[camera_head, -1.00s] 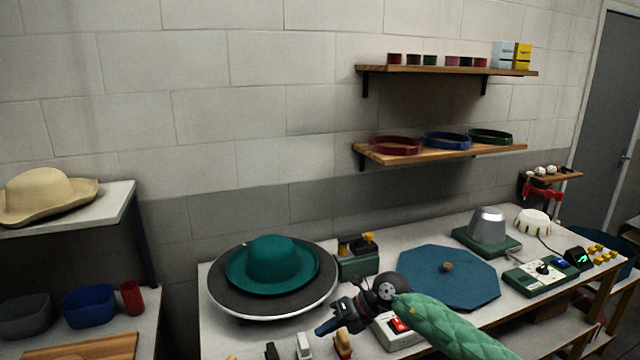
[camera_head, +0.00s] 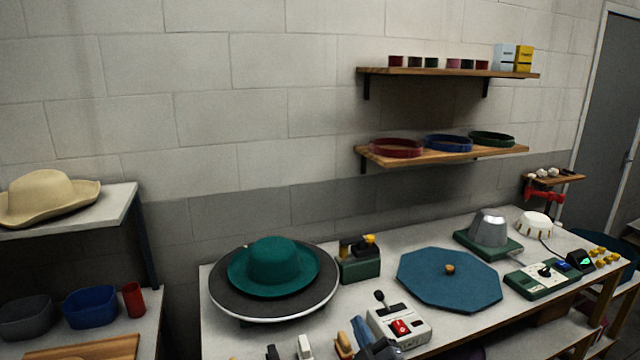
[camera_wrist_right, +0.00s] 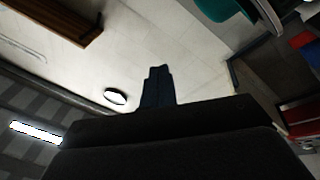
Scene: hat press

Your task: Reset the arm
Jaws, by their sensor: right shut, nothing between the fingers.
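My right gripper (camera_head: 366,336) shows at the bottom edge of the head view, low beside the white box with the red switch (camera_head: 402,326). Its blue fingers are together and hold nothing. The rest of my right arm is below the picture. My left gripper is in neither view. A teal hat (camera_head: 273,262) rests on the round dark plate (camera_head: 228,293) on the workbench.
A blue octagonal mat (camera_head: 450,290), a metal cone on a green base (camera_head: 488,231) and a green control box (camera_head: 540,280) stand on the bench. Small tools line its front edge. A straw hat (camera_head: 48,196) sits on the left shelf. Wall shelves (camera_head: 440,155) hold hat bands.

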